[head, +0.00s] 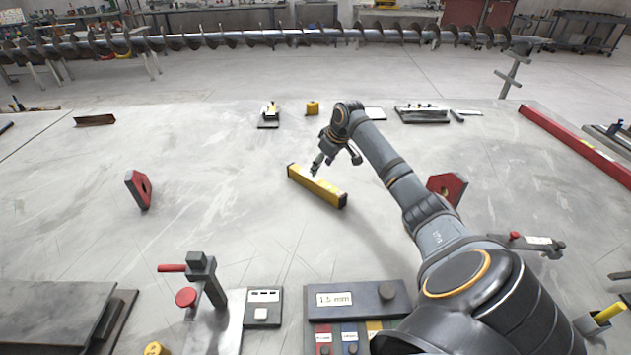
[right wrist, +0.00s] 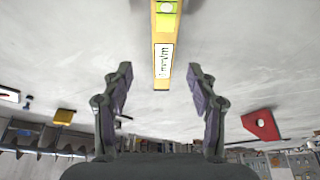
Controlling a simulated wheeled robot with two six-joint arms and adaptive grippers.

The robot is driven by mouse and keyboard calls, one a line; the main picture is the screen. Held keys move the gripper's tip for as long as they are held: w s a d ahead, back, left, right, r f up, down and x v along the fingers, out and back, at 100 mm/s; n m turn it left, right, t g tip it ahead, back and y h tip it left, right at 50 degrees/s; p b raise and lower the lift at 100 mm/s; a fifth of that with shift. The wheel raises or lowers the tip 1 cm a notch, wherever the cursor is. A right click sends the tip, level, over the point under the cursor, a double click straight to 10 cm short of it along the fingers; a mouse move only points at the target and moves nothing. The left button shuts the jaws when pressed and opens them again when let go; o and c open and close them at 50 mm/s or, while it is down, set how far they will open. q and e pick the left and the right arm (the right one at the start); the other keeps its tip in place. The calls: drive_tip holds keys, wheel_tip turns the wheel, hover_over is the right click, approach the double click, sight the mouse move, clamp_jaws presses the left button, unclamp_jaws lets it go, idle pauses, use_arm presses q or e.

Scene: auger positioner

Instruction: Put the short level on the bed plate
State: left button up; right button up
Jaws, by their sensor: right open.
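The short level is a yellow bar with dark ends (head: 317,186), lying at a slant on the grey table near the middle of the head view. In the right wrist view the level (right wrist: 164,50) runs from the top edge down between the fingertips, showing a green vial and a white label. My right gripper (head: 336,164) is open and empty, just behind the level in the head view; the right wrist view shows its spread fingers (right wrist: 160,74). A dark flat plate (head: 50,305) at the front left may be the bed plate; I cannot be sure. My left gripper is out of view.
Red magnet-like blocks (head: 140,189) (head: 447,187) stand on either side. A long red bar (head: 580,145) lies at the right. A clamp (head: 205,280) and a 1.5 mm box (head: 355,299) are at the front.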

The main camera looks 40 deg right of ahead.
sight(315, 179)
drive_tip(key=x, duration=0.8)
drive_tip(key=shift+s+a+f, duration=0.2)
drive_tip(key=shift+a+f, duration=0.05)
drive_tip(key=shift+r, duration=0.1)
clamp_jaws()
